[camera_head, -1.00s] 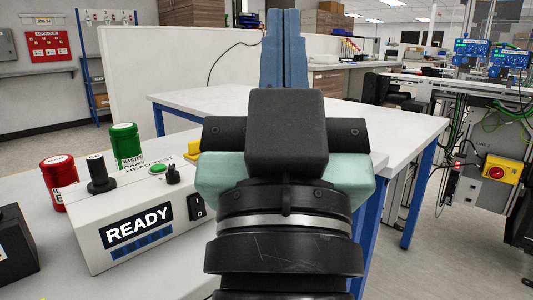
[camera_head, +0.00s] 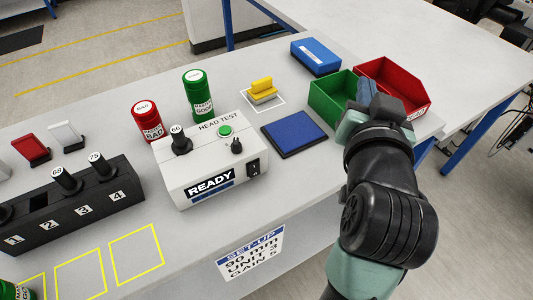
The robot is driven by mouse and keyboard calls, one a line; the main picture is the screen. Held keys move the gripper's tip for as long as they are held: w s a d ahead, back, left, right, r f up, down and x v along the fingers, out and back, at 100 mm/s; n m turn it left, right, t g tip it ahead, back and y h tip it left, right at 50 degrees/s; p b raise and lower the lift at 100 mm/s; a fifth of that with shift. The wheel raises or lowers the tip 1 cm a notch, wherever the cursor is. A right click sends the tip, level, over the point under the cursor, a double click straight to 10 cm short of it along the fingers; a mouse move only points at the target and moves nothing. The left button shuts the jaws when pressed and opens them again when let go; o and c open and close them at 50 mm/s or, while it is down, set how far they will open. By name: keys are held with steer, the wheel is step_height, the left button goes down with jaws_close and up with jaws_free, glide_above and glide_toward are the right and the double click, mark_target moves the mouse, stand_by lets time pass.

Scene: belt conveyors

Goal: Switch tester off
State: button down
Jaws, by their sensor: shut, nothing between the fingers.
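The tester (camera_head: 210,165) is a white box marked HEAD TEST on the table, with its display (camera_head: 210,182) lit and reading READY. A black rocker switch (camera_head: 253,166) sits at the right end of its front face. A green button (camera_head: 225,131) and a small black toggle or knob (camera_head: 237,146) are on its top. A black probe head marked 66 (camera_head: 180,141) stands in its top left. My gripper (camera_head: 366,92) is shut and empty, to the right of the tester, above the green bin; its fingertips are partly hidden by the arm.
A green bin (camera_head: 321,101) and red bin (camera_head: 421,97) lie near my gripper. A blue pad (camera_head: 293,134) is between tester and arm. Red (camera_head: 146,123) and green (camera_head: 197,98) master cans stand behind the tester. A black numbered rack (camera_head: 100,200) stands left.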

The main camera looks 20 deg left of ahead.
step_height(320, 180, down, 8)
steer(key=s+a+m+g+y+p, duration=0.1)
steer(key=s+g+y+p, duration=0.1)
steer(key=g, duration=0.2)
steer(key=m+g+y+p, duration=0.1)
steer(key=m+g+y, duration=0.1)
steer(key=m+y, duration=0.5)
glide_toward(256, 173)
steer(key=s+d+y, duration=0.1)
steer(key=s+d, duration=0.3)
steer(key=d, duration=0.2)
steer(key=shift+s+n, duration=0.15)
steer(key=shift+n, duration=0.25)
steer(key=shift+a, duration=0.1)
steer(key=p+x, duration=0.2)
steer(key=x, duration=1.2)
steer(key=shift+r, duration=0.15)
